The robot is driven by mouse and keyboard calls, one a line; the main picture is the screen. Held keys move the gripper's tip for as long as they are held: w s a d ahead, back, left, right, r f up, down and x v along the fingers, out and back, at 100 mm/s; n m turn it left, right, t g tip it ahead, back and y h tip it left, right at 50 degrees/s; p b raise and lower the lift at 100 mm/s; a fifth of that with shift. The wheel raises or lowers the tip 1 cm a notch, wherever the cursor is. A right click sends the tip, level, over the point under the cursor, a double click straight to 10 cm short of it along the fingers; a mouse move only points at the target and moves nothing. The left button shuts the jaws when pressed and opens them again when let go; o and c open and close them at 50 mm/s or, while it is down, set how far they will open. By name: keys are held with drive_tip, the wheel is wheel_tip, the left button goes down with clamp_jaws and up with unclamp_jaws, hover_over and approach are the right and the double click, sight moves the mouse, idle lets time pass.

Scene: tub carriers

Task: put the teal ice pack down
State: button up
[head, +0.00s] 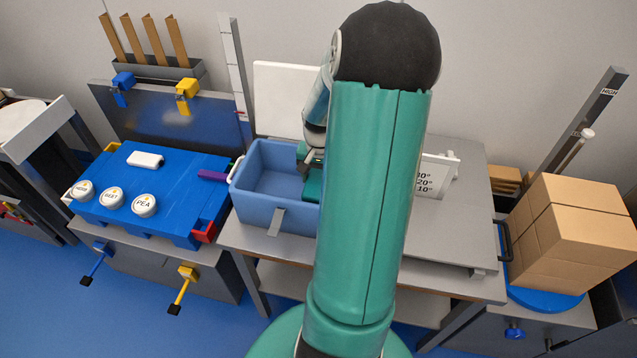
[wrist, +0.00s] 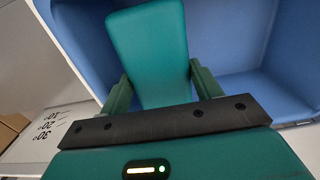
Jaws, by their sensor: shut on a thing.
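The teal ice pack (wrist: 148,50) is a flat slab between the two fingers of my gripper (wrist: 160,88) in the wrist view. My gripper is shut on it. In the head view the ice pack (head: 313,187) shows only in part, low inside the blue tub (head: 262,213), near its right side. My gripper (head: 312,165) is also partly seen there, and my arm hides the tub's right end. Blue tub walls (wrist: 235,35) surround the pack in the wrist view. I cannot tell whether the pack touches the tub floor.
The tub stands on a grey bench (head: 450,225). To its left is a blue platform (head: 180,190) with several white lidded jars and a purple handle (head: 213,175) near the tub. An angle card (head: 432,177) stands at right. Cardboard boxes (head: 575,235) stand farther right.

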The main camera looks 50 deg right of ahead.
sight(320, 186)
drive_tip(key=shift+f, duration=1.3)
drive_tip(key=shift+f, duration=0.6)
drive_tip(key=o, duration=0.9)
